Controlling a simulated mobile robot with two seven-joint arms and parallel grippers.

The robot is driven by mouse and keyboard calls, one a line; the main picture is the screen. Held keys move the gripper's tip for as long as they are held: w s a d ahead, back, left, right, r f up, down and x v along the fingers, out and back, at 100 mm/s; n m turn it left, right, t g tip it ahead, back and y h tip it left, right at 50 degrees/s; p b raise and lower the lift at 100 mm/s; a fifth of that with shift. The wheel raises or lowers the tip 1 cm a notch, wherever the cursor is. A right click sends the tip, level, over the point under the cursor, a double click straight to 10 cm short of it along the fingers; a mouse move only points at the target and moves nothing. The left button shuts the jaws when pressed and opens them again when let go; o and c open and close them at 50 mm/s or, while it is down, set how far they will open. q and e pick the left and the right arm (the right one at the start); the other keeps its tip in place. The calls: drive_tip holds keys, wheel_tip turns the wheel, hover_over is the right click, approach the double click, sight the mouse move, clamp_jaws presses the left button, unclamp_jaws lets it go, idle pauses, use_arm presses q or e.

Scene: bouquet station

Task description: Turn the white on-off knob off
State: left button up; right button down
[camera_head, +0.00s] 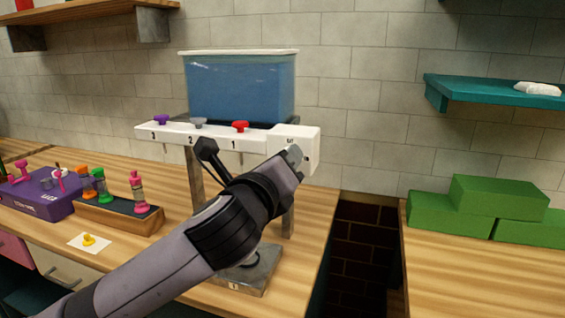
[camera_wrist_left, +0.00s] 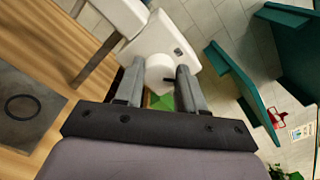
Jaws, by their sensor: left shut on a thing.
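The white on-off knob (camera_wrist_left: 157,68) sticks out from the end of the white dispenser bar in the left wrist view. My left gripper (camera_wrist_left: 160,78) has one finger on each side of it and is shut on it. A short dark pointer or mark shows beside the knob's lower right. In the head view my left gripper (camera_head: 294,158) is at the right end of the white bar (camera_head: 190,134), and the knob is hidden there. My right gripper is not in view.
A blue water tank (camera_head: 240,88) stands above the bar, which carries purple, grey and red knobs. A metal base plate (camera_head: 250,275) lies below. A wooden rack (camera_head: 118,215) of bottles and a purple box (camera_head: 40,195) stand left. Green blocks (camera_head: 450,217) are right, across a gap.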

use_arm(q)
drive_tip(key=shift+f+n, duration=0.2)
drive_tip(key=shift+n, duration=4.9)
drive_tip(key=o, duration=1)
drive_tip(key=b+v, duration=0.1)
drive_tip(key=v, duration=0.6)
